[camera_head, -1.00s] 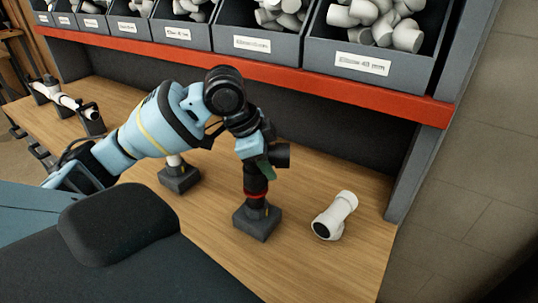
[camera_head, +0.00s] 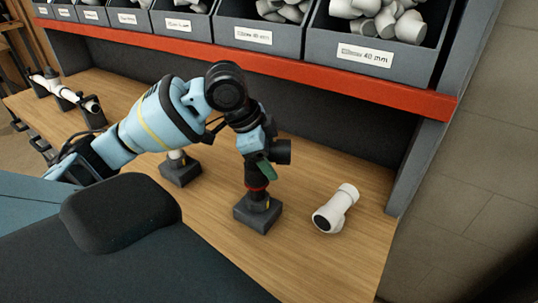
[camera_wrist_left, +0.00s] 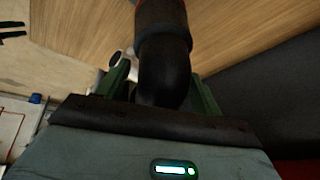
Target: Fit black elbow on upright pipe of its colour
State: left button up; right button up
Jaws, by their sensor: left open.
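The black elbow (camera_head: 281,151) is at the top of the black upright pipe (camera_head: 257,180), its free mouth facing right. The pipe carries a red band and stands in a dark block (camera_head: 258,214). My left gripper (camera_head: 262,164) is around the elbow from above. In the left wrist view, the open green fingers (camera_wrist_left: 160,88) stand on either side of the elbow (camera_wrist_left: 164,65). The gripper partly hides the joint, so I cannot tell how deeply the elbow sits. My right gripper is not in view.
A white fitting (camera_head: 336,209) lies on the bench to the right. A red-edged shelf (camera_head: 300,73) with bins of fittings runs above the back. The bench front right is clear.

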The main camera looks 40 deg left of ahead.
pick_arm(q)
jog(key=v, duration=0.7)
jog(key=shift+p, duration=0.4)
jog(key=shift+s+a+r, duration=0.1)
jog(key=shift+r, duration=0.25)
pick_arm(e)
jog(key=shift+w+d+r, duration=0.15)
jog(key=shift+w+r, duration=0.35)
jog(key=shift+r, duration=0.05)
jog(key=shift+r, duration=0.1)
